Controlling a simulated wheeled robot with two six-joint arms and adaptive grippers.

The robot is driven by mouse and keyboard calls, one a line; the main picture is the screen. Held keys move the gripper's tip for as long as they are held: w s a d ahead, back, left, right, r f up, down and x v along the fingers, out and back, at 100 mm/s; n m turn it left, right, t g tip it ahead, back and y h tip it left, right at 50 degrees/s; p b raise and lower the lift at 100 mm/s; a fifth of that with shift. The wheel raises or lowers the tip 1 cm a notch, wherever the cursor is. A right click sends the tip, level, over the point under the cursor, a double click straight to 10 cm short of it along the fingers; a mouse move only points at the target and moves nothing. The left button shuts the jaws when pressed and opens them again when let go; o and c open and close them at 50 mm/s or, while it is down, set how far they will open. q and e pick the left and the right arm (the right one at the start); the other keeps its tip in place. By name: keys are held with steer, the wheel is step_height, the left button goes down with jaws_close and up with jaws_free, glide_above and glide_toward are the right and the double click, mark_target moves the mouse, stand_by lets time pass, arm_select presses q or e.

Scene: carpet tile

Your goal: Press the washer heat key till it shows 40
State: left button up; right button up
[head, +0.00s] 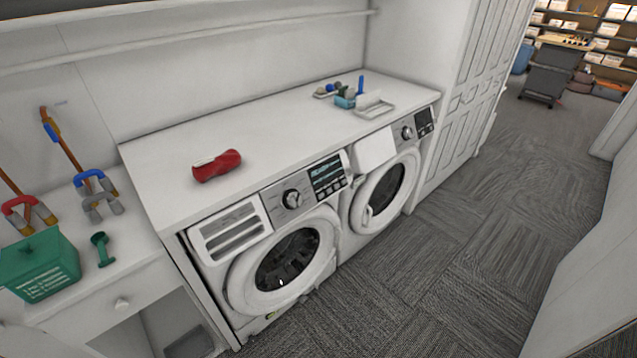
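Two white front-loading machines stand side by side under a white counter. The left machine (228,282) has a drawer front (230,230), a round dial (291,198) and a dark lit display (327,172). A row of small keys (331,188) sits below the display. The display's figures and the key labels are too small to read. The right machine (357,218) has its own dial (407,132) and dark display (424,122). Both round doors look shut. I cannot tell from labels which one is the washer. Neither of my grippers is in view.
A red object (216,165) lies on the counter (270,125), and a white tray (374,108) with small items stands farther back. A green bin (40,265) and tools are at left. Carpet (450,260) in front of the machines is clear. A white surface edges the right.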

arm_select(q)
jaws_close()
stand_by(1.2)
